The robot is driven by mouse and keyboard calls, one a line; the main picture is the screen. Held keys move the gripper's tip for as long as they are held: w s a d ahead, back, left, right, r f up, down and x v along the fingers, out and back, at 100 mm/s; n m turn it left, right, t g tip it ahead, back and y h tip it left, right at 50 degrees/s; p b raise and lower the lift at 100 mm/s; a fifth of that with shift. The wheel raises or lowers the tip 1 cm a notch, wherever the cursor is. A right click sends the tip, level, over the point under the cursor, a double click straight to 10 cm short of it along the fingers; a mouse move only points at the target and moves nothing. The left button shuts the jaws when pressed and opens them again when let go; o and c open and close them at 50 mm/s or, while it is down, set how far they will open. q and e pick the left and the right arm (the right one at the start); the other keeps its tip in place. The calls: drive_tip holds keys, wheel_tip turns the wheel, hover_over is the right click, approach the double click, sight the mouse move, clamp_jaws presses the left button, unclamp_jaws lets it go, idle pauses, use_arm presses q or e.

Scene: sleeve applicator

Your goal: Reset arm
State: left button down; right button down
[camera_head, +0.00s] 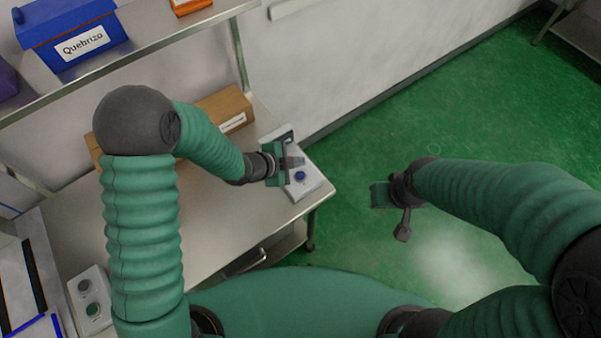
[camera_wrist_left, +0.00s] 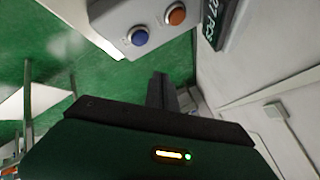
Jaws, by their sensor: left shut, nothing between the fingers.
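My left gripper (camera_head: 292,162) is shut and empty, over the near side of a grey control box at the right end of the metal bench. The control box (camera_head: 306,184) shows a blue button (camera_head: 300,175) in the head view. In the left wrist view the box (camera_wrist_left: 122,14) shows a blue button (camera_wrist_left: 138,36) and an orange button (camera_wrist_left: 176,14). The closed left fingers (camera_wrist_left: 160,90) are apart from the buttons in that view. My right gripper (camera_head: 380,194) hangs over the green floor, away from the bench; its finger opening cannot be made out.
The metal bench (camera_head: 225,215) carries a cardboard box (camera_head: 225,108) behind my left arm. A second button box (camera_head: 90,300) sits at the lower left. A shelf above holds a blue bin (camera_head: 75,35) labelled Quebrizo. The green floor (camera_head: 470,110) at right is open.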

idle(0.4)
use_arm(q)
drive_tip(key=s+a+r+n+y, duration=0.3)
drive_tip(key=a+n, duration=0.2)
drive_tip(key=a, duration=0.3)
drive_tip(key=s+a+r+n+y, duration=0.2)
drive_tip(key=a+r+n+y, duration=0.1)
drive_tip(key=a+n, duration=0.4)
drive_tip(key=s+a+r+n+g, duration=0.1)
drive_tip(key=s+a+n, duration=0.1)
drive_tip(key=s, duration=0.3)
drive_tip(key=s+a+r+n+g, duration=0.1)
drive_tip(key=s+r+n+g, duration=0.1)
drive_tip(key=s+n, duration=0.2)
drive_tip(key=shift+s+a+n+g+y, duration=0.3)
drive_tip(key=shift+s+a+y, duration=0.1)
drive_tip(key=shift+s, duration=0.7)
drive_tip(key=shift+s, duration=0.15)
